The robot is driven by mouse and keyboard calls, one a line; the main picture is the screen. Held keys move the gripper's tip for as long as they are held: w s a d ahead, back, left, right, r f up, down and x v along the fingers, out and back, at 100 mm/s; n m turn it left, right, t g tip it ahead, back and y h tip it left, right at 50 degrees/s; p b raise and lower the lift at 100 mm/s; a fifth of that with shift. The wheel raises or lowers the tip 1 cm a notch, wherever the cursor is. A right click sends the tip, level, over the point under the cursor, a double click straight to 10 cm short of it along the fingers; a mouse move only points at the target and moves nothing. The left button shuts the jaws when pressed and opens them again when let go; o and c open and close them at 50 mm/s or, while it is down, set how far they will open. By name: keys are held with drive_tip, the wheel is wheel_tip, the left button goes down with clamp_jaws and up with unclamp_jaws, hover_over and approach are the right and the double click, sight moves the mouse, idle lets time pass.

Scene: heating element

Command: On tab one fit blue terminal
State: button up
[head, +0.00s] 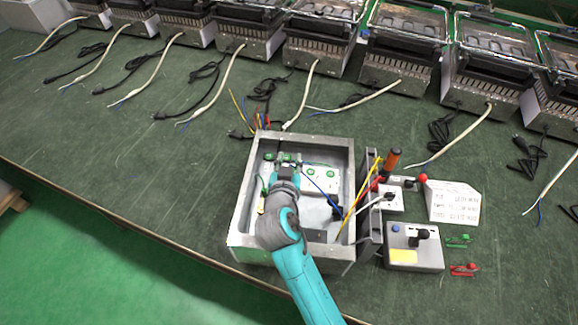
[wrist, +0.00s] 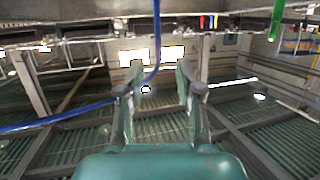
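My gripper (wrist: 160,72) shows in the wrist view with its two fingers apart. A blue wire (wrist: 157,35) comes down from the top of that view, bends at the left finger and runs off left; I cannot tell whether it touches the finger. In the head view my gripper (head: 284,164) is low inside a grey open box (head: 240,225), by small green parts near its back wall. A blue wire (head: 318,183) crosses the box right of my gripper. The blue terminal and tab one are too small or hidden to make out.
A white plate (head: 322,179) with green spots lies in the box. Beside the box stand a grey control box (head: 414,248) with a black knob, a white wedge (head: 452,202) and an orange-handled tool (head: 391,160). Several heaters with loose cables line the back.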

wheel_tip(320, 180, up, 7)
idle(0.3)
drive_tip(key=shift+s, duration=0.1)
idle(0.4)
